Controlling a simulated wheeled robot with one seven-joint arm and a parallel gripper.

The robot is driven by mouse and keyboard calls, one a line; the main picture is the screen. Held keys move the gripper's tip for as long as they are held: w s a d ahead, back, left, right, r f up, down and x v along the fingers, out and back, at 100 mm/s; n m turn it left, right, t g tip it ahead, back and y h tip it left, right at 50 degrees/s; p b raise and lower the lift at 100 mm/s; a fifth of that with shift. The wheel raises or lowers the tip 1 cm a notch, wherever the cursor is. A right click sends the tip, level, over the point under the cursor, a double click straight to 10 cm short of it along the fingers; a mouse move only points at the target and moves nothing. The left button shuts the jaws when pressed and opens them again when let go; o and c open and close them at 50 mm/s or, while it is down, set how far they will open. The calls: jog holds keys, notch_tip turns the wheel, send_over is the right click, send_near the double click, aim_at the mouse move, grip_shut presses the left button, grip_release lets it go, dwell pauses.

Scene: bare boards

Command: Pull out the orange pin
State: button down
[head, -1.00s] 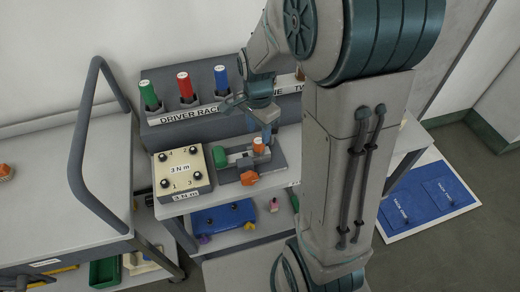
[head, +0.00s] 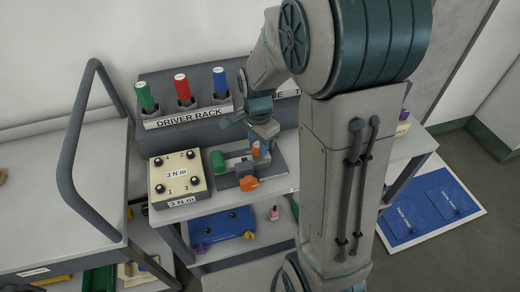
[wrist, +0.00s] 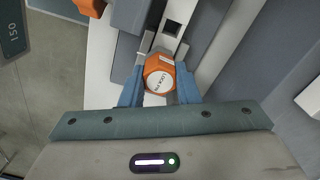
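The orange pin (head: 256,149) stands in the grey fixture (head: 228,180) on the cart's top, beside a green handle (head: 217,161). In the wrist view the orange pin (wrist: 160,77) has a pale lettered end face and lies between my gripper's two blue fingers. My gripper (wrist: 160,86) has one finger on each side of it, very close or touching; I cannot tell whether they press on it. In the head view my gripper (head: 260,138) is down at the pin and partly hides it. A second orange knob (head: 249,184) is on the fixture's front, also in the wrist view (wrist: 90,7).
A rack (head: 150,122) with green, red and blue drivers stands behind. A cream box (head: 178,178) marked 3 N m is left of the fixture. A trolley with a grey rail (head: 72,150) is further left. A blue floor panel (head: 432,208) lies right.

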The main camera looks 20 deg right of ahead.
aim_at(258, 145)
jog(key=shift+r+p, duration=0.6)
jog(key=shift+r, duration=0.2)
jog(key=shift+r+p, duration=2.35)
jog(key=shift+r, duration=0.65)
